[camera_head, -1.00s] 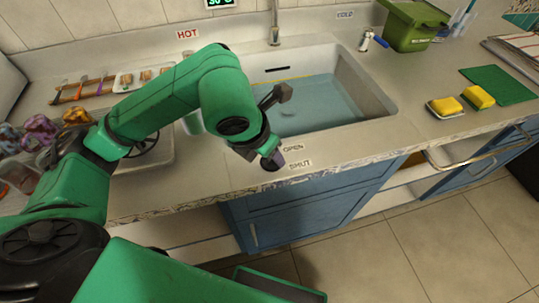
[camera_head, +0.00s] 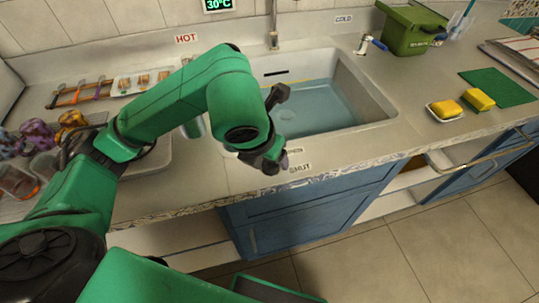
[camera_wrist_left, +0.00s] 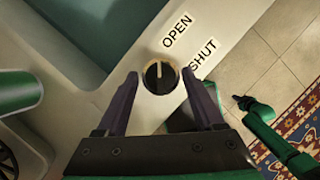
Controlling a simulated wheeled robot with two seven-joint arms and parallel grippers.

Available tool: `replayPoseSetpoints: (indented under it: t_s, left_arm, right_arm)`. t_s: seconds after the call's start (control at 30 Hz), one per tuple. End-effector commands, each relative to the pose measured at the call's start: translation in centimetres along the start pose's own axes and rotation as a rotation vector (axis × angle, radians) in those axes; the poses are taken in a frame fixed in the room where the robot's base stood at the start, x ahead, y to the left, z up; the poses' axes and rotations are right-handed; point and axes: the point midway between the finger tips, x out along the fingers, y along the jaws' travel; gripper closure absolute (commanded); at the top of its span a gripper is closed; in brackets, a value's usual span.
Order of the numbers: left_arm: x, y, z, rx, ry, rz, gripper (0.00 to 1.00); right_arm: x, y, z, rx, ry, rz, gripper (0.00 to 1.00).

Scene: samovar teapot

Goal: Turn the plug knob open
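The plug knob (camera_wrist_left: 160,76) is a round black dial with a pale rim, set in the counter by the sink. A pale mark on it points toward the top of the left wrist view. The OPEN label (camera_wrist_left: 177,31) and SHUT label (camera_wrist_left: 203,55) lie to its upper right and right. My left gripper (camera_wrist_left: 160,82) is open, its fingers on either side of the knob with visible gaps. In the head view my left gripper (camera_head: 274,162) is low over the counter's front and hides the knob. A green arm, apparently my right, ends in a small dark gripper (camera_wrist_left: 241,102).
The sink (camera_head: 372,92) holds water behind my left gripper. Yellow sponges (camera_head: 479,98), a green mat (camera_head: 500,87) and a green bin (camera_head: 408,30) are to the right. The counter's front edge is close.

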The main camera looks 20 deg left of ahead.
Motion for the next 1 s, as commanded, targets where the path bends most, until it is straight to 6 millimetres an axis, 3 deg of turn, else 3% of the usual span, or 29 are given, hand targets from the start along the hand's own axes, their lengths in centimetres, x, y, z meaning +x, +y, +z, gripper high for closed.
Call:
replayPoseSetpoints:
  t_s: [0.33, 0.47, 0.57, 0.8, 1.0]
  left_arm:
    - [-0.1, 0.0, 0.0, 0.001, 0.000, -0.001, 0.20]
    - [-1.3, -0.1, 0.1, 0.001, -0.003, -0.002, 0.20]
    - [-3.3, 0.0, 0.1, 0.004, -0.005, -0.001, 0.20]
    - [-10.7, 0.1, 0.4, 0.003, -0.009, 0.003, 0.20]
    - [-14.2, 0.0, 0.1, 0.002, -0.002, 0.001, 0.20]
  right_arm:
    - [0.0, 0.0, 0.0, 0.000, 0.000, 0.000, 1.00]
    - [0.0, 0.0, 0.0, 0.000, 0.000, 0.000, 1.00]
    - [-0.1, 0.0, 0.0, 0.000, 0.000, 0.000, 1.00]
    - [-1.6, 0.0, -0.1, 0.000, 0.000, 0.000, 1.00]
    - [-2.4, 0.0, -0.2, 0.000, 0.000, 0.000, 1.00]
